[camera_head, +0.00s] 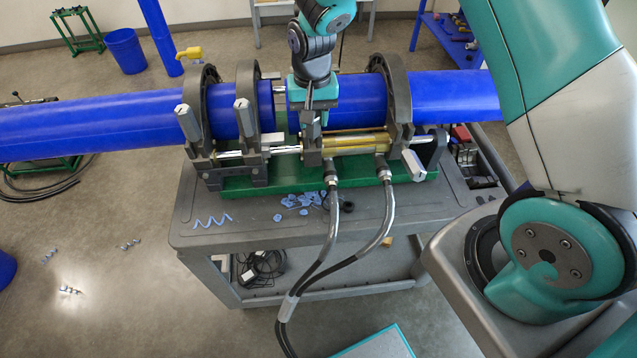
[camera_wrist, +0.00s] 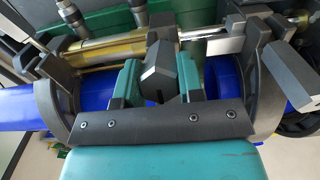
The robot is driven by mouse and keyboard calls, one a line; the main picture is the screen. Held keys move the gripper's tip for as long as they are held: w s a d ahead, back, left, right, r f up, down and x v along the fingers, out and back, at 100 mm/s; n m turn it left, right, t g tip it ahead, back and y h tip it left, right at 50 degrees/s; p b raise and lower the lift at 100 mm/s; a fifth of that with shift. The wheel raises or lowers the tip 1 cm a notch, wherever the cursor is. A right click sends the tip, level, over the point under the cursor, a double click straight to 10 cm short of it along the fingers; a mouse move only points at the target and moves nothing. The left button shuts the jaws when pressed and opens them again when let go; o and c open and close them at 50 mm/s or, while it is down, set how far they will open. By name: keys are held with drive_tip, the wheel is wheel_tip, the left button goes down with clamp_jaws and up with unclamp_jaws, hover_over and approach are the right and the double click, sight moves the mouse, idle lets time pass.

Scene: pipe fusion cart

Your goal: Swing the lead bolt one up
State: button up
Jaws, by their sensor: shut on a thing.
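My gripper (camera_head: 309,105) is at the middle of the pipe clamp frame, beside the right half of the blue pipe. In the wrist view its two teal fingers (camera_wrist: 156,82) are closed on the sides of a dark grey faceted bolt nut (camera_wrist: 158,68). In the head view the held nut is largely hidden by the gripper and bracket. Two other bolts with light grey nuts stand near upright at the left clamps, one outer (camera_head: 188,122) and one inner (camera_head: 242,114). Another bolt nut (camera_head: 413,165) hangs low and tilted outward at the right clamp (camera_head: 395,95).
A gold cylinder (camera_head: 350,143) with two black hoses (camera_head: 335,215) runs along the front of the green base (camera_head: 275,180). Blue shavings (camera_head: 300,203) lie on the grey cart (camera_head: 400,215). The clamp rings stand close on both sides of my gripper.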

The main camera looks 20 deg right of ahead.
drive_tip(key=shift+w+r, duration=0.15)
drive_tip(key=shift+w, duration=0.15)
drive_tip(key=shift+w+d+r, duration=0.1)
drive_tip(key=shift+w+d, duration=0.1)
drive_tip(key=shift+w, duration=0.4)
drive_tip(key=shift+w+d+r, duration=0.1)
drive_tip(key=shift+w+d, duration=0.1)
drive_tip(key=shift+w, duration=0.35)
drive_tip(key=shift+w+d, duration=0.3)
drive_tip(key=shift+w, duration=0.6)
drive_tip(key=shift+w+d, duration=0.15)
drive_tip(key=shift+w, duration=0.3)
drive_tip(key=shift+w+f, duration=0.1)
drive_tip(key=shift+w, duration=0.1)
